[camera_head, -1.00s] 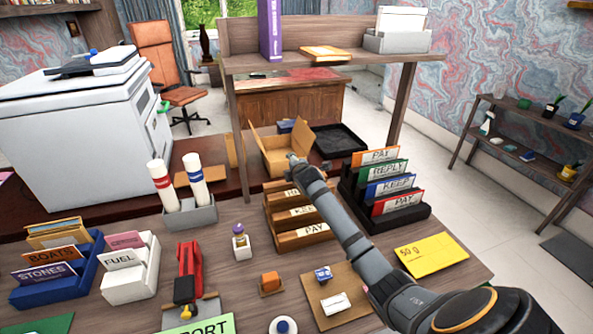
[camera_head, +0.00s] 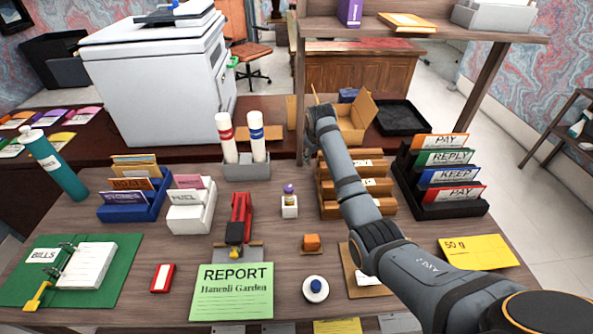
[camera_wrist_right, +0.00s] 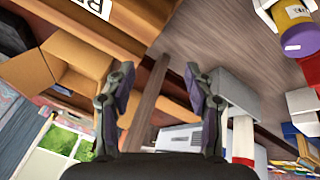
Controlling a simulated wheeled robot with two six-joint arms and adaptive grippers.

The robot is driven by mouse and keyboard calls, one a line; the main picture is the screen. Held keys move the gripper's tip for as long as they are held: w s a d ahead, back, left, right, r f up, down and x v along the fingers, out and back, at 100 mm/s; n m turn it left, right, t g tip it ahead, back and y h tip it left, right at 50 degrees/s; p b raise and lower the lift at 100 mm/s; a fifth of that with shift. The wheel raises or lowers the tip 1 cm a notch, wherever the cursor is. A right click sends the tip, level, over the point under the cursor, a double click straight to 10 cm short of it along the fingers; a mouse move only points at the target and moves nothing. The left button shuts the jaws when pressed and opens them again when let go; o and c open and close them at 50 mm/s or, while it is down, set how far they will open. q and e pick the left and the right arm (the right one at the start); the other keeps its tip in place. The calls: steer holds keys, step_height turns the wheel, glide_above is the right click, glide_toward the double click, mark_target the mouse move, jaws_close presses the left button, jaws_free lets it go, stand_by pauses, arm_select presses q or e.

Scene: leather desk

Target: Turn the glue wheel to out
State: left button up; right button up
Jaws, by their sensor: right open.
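The glue is most likely the small purple-topped piece (camera_head: 289,188) in a white block holder (camera_head: 289,211), standing upright mid-desk. In the right wrist view, which looks upside down, it shows as a yellow cylinder with a purple end (camera_wrist_right: 302,35). My right gripper (camera_wrist_right: 158,73) is open and empty, with its fingers apart. In the head view, my right arm reaches over the wooden letter rack, and its end is behind and right of the glue, not touching it. The gripper is mostly hidden there. My left gripper is not in view.
A grey holder with two white tubes (camera_head: 258,136) stands behind left of the glue. A red stapler (camera_head: 240,217) is left of it and an orange block (camera_head: 311,241) in front. The wooden rack (camera_head: 330,208) is close on its right. The open cardboard box (camera_head: 362,118) is behind.

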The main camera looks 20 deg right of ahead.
steer(key=s+a+r+m+g+y+p, duration=0.15)
steer(key=s+a+r+m+g, duration=0.35)
steer(key=a, duration=0.7)
steer(key=b, duration=0.7)
glide_above(289, 188)
steer(key=shift+y, duration=0.25)
step_height(289, 188, down, 6)
steer(key=shift+w+r, duration=0.1)
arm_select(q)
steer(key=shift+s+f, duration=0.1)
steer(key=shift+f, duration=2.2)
arm_select(e)
steer(key=shift+f, duration=1.8)
